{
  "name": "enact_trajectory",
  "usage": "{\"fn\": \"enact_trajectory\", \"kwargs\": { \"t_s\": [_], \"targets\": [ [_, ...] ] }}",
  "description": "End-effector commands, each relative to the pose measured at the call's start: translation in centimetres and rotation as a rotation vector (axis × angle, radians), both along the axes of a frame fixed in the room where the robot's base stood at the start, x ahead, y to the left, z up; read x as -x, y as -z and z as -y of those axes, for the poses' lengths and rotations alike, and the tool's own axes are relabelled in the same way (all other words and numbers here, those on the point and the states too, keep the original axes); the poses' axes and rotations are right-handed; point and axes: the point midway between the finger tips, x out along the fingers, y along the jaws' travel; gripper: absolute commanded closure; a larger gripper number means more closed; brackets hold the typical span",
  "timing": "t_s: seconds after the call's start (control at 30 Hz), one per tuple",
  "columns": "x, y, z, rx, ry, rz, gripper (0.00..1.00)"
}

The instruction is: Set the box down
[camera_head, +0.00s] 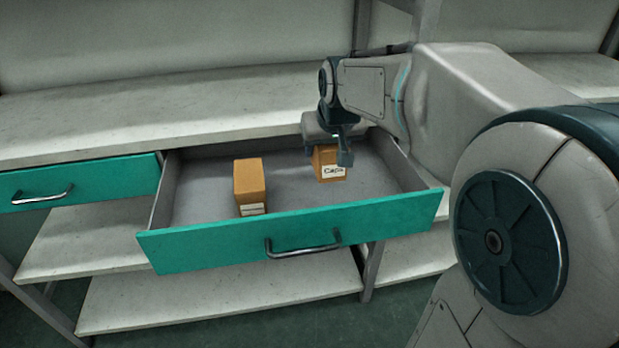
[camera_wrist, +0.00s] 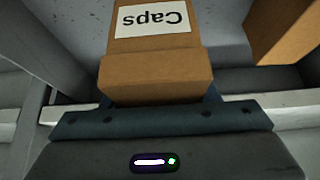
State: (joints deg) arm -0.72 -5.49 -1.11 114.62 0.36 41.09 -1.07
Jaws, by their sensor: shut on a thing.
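My gripper (camera_head: 340,150) is shut on a brown cardboard box (camera_head: 328,168) with a white label reading "Caps". The box is in the right part of the open drawer (camera_head: 290,235) in the head view; whether it touches the drawer floor I cannot tell. In the wrist view the Caps box (camera_wrist: 155,75) fills the upper middle, its label upside down. The gripper body (camera_wrist: 160,125) shows below it; the fingertips are hidden there.
A second brown box (camera_head: 250,185) stands in the drawer left of the Caps box; its label is unreadable. Bare drawer floor lies between them. The drawer's side walls, teal front and the worktop (camera_head: 150,110) behind bound the space. A closed teal drawer (camera_head: 80,183) is at left.

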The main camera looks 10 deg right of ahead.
Motion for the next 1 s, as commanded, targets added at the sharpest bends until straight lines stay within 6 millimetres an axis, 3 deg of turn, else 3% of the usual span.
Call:
{"fn": "enact_trajectory", "kwargs": {
  "t_s": [0.1, 0.3, 0.5, 0.93, 0.97, 1.0],
  "targets": [
    [0.0, 2.3, -0.1, 0.0, -0.002, 0.0, 0.74],
    [0.0, 3.7, -0.1, 0.0, -0.001, 0.001, 0.74],
    [0.0, 6.6, 0.0, 0.0, 0.001, -0.001, 0.74],
    [0.0, 7.3, 0.1, 0.0, 0.002, 0.002, 0.74],
    [0.0, 7.2, 0.1, 0.0, 0.002, 0.001, 0.37],
    [0.0, 7.1, 0.1, 0.0, 0.002, 0.001, 0.26]
  ]
}}
